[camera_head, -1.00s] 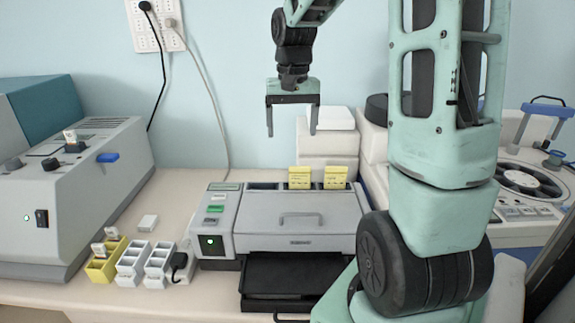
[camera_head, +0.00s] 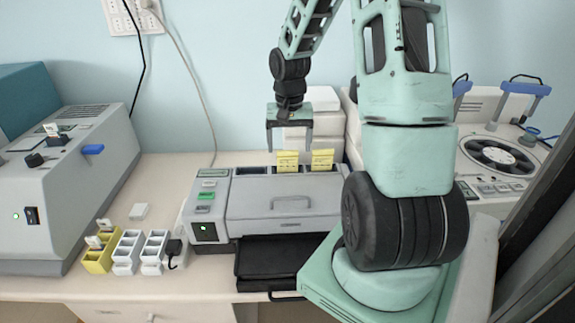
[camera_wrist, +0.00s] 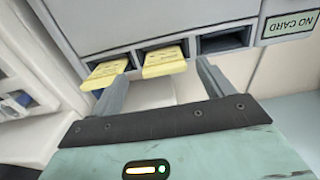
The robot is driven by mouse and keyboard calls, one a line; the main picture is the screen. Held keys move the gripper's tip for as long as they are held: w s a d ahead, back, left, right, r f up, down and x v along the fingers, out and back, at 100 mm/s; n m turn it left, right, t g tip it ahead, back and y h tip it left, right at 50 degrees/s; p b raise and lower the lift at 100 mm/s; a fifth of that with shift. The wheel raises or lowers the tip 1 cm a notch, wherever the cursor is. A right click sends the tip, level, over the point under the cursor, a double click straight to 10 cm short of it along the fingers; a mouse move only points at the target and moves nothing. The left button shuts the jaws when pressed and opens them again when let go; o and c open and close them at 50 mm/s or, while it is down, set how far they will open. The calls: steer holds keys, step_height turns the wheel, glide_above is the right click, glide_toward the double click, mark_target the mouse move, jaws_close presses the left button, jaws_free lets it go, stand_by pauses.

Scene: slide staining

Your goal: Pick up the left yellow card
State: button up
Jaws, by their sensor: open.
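The left yellow card (camera_head: 287,160) stands upright in a slot at the back of the grey slide machine (camera_head: 270,195). The right yellow card (camera_head: 321,159) stands in the slot beside it. My gripper (camera_head: 288,149) points down, open and empty, over the left card, with its fingers to either side of it. In the wrist view my gripper (camera_wrist: 162,70) frames the left card (camera_wrist: 165,62) between its fingertips. The right card (camera_wrist: 106,73) shows there beyond the left finger. I cannot tell whether a finger touches a card.
White boxes (camera_head: 315,120) stand behind the machine. A yellow rack (camera_head: 99,258) and white racks (camera_head: 128,252) are at its left. The left counter (camera_head: 165,185) has free room.

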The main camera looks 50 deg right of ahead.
mark_target(288, 151)
steer(key=shift+w+f+p, duration=0.15)
steer(key=shift+f+p, duration=0.3)
steer(key=shift+f, duration=0.85)
steer(key=shift+w+f+p, duration=0.15)
steer(key=shift+f+p, duration=0.3)
steer(key=shift+f, duration=0.85)
steer(key=c, duration=1.1)
